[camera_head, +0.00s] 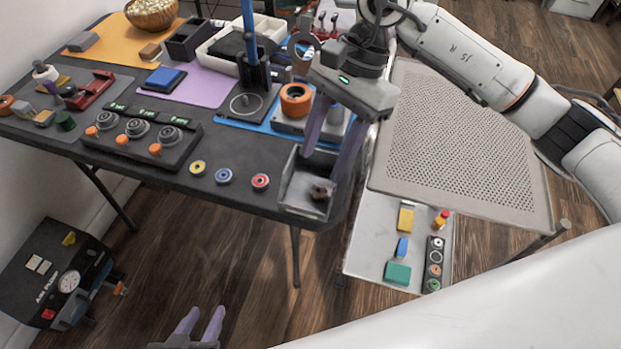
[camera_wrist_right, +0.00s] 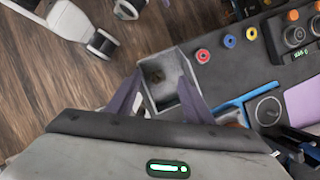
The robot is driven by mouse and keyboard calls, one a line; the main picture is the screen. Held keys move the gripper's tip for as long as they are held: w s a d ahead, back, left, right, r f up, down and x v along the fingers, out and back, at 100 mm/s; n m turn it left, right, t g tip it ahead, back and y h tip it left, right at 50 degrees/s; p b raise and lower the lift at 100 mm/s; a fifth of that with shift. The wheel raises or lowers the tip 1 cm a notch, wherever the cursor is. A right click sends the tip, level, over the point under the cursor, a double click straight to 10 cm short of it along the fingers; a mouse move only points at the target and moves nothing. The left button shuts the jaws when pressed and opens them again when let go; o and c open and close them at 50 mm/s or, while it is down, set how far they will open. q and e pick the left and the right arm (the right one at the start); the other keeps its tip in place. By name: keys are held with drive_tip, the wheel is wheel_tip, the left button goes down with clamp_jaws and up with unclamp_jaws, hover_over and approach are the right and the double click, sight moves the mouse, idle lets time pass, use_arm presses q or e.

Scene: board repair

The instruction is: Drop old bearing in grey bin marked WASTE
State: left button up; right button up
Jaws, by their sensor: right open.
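The grey bin (camera_head: 300,190) is an open box at the table's front right corner. It also shows in the wrist view (camera_wrist_right: 157,58). I cannot read a mark on it. A small brownish object (camera_head: 322,190), perhaps the old bearing, lies on the bin floor; it is a dark spot in the wrist view (camera_wrist_right: 157,76). My right gripper (camera_head: 325,166) is above the bin, fingers pointing down and spread, with nothing between them. Its fingers also frame the bin in the wrist view (camera_wrist_right: 161,80). My left gripper (camera_head: 205,312) is low at the bottom edge, fingers apart and empty, away from the table.
An orange ring part (camera_head: 296,99) sits on a fixture behind the bin. Red, blue and yellow rings (camera_head: 224,176) lie left of it. A perforated grey panel (camera_head: 470,150) stands to the right above a lower shelf. An air pump (camera_head: 60,275) is on the floor.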

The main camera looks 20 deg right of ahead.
drive_tip(key=v, duration=0.8)
drive_tip(key=shift+r, duration=0.2)
drive_tip(key=shift+s+d+f, duration=0.1)
